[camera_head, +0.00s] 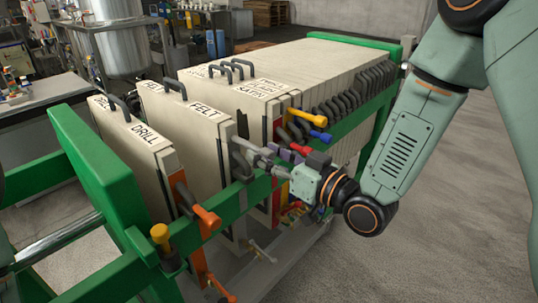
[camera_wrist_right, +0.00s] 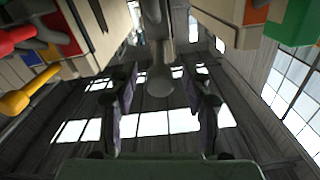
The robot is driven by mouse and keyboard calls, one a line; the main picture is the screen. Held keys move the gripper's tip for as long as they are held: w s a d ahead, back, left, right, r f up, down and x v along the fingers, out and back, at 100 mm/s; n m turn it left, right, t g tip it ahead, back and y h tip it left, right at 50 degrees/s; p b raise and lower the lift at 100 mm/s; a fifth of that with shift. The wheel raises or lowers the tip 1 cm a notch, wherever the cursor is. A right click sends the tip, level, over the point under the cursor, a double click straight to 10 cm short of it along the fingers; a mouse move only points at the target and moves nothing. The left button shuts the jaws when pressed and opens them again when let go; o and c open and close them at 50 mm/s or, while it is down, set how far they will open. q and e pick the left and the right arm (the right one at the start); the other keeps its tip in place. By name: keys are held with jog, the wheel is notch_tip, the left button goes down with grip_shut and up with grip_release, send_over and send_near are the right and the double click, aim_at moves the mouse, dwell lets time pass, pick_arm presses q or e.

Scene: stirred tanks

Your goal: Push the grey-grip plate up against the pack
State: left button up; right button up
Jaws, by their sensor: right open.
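The FELT plate (camera_head: 190,115) stands upright between the DRILL plate (camera_head: 125,130) and the pack (camera_head: 310,65), with a gap before the pack. A dark grey grip (camera_head: 240,163) shows at the FELT plate's side, partly hidden by my gripper. My right gripper (camera_head: 254,153) is at this grip, by the green side rail. In the wrist view, my right gripper (camera_wrist_right: 160,88) has its fingers apart, with a rounded grey grip (camera_wrist_right: 160,78) between them. I cannot tell whether they touch it. My left gripper is out of view.
The green side rail (camera_head: 350,123) runs along the plates. An orange grip (camera_head: 207,216) and a yellow knob (camera_head: 160,235) lie to the left. Yellow, blue and red grips (camera_head: 308,117) crowd the pack's near end. A green end plate (camera_head: 95,165) stands at the left.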

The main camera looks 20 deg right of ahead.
jog(key=shift+c, duration=0.3)
grip_shut()
dwell(0.4)
